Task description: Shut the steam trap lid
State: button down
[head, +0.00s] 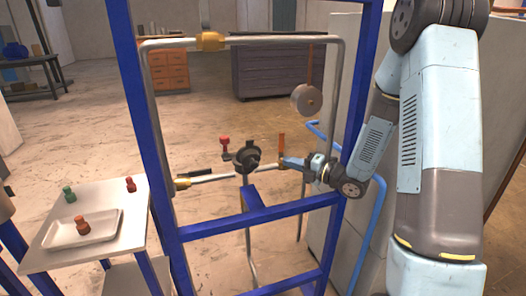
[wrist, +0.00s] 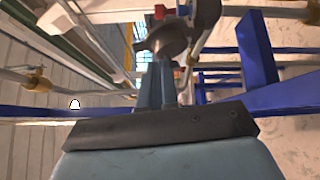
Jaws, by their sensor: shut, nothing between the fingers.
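The dark grey steam trap (head: 247,157) sits on the lower pipe, inside the blue frame. In the wrist view a dark, rounded metal part (wrist: 168,38), which looks like part of the trap, is just beyond my fingertips. I cannot make out its lid's edge or how far open the lid stands. My gripper (head: 286,161) comes in from the right at pipe height, close to the right side of the trap. Its fingers (wrist: 163,70) are together and empty. I cannot tell whether the fingertips touch the trap.
Blue frame posts (head: 352,100) and a crossbar (head: 260,213) surround the pipes. A red-handled valve (head: 225,142) and an orange upright handle (head: 281,144) flank the trap. A round grey disc (head: 306,98) hangs above. A side table (head: 60,235) with a tray (head: 55,238) stands left.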

jog(key=s+f+n+y, duration=0.1)
jog(key=s+n+y, duration=0.1)
jog(key=g+y, duration=0.1)
jog(key=y, duration=0.1)
send_near(250, 146)
jog(key=a, duration=0.5)
jog(key=shift+w+a+r, duration=0.1)
jog(key=shift+w+r, duration=0.3)
jog(key=shift+w, duration=0.25)
jog(key=shift+w+a+r, duration=0.1)
jog(key=shift+w+r, duration=0.3)
jog(key=shift+w, duration=0.25)
